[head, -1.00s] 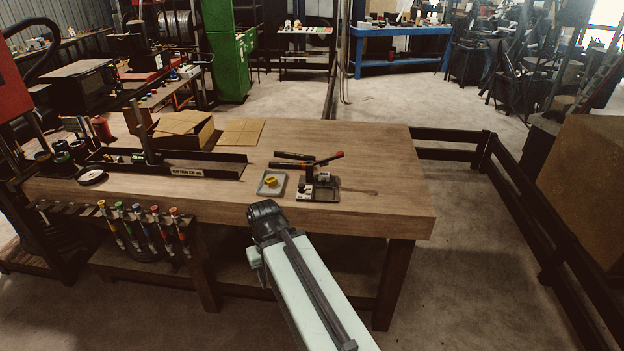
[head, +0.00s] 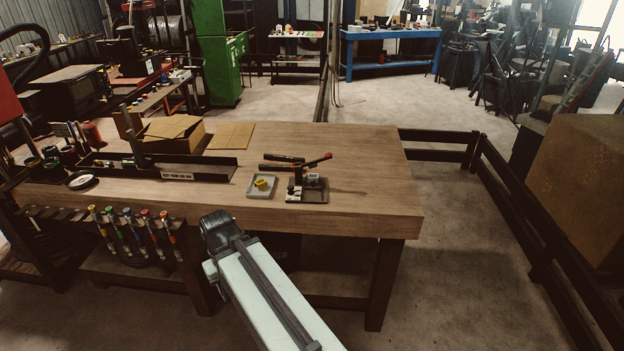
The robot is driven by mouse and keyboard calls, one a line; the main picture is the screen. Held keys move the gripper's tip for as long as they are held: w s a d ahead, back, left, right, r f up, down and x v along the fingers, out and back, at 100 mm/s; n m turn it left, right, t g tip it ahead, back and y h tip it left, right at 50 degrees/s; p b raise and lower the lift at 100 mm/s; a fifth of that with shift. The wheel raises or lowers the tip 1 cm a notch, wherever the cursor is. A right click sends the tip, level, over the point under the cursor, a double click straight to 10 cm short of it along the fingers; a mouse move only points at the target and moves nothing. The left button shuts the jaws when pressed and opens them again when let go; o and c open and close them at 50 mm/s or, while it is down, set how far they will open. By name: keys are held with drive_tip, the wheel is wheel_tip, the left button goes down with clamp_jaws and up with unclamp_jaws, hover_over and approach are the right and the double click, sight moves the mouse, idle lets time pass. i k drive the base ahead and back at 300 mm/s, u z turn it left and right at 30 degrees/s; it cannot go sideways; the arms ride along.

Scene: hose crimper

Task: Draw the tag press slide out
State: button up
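The tag press (head: 308,187) is a small dark device with a red-tipped lever, near the front right of the wooden workbench. A grey base or tray lies at its foot; I cannot tell how far its slide is in or out. My arm (head: 268,290) reaches up from the bottom of the head view and ends just in front of the bench's front edge, left of and below the press. The gripper's fingers are hidden beyond the arm's end.
A grey dish (head: 262,186) with a yellow piece sits just left of the press. Several colour-capped tools hang at the bench's front left. The bench's right end is clear. A dark rail (head: 520,220) runs along the right.

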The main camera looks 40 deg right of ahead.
sight(313, 185)
drive_tip(key=u, duration=0.05)
drive_tip(key=i, duration=1)
drive_tip(key=z, duration=0.05)
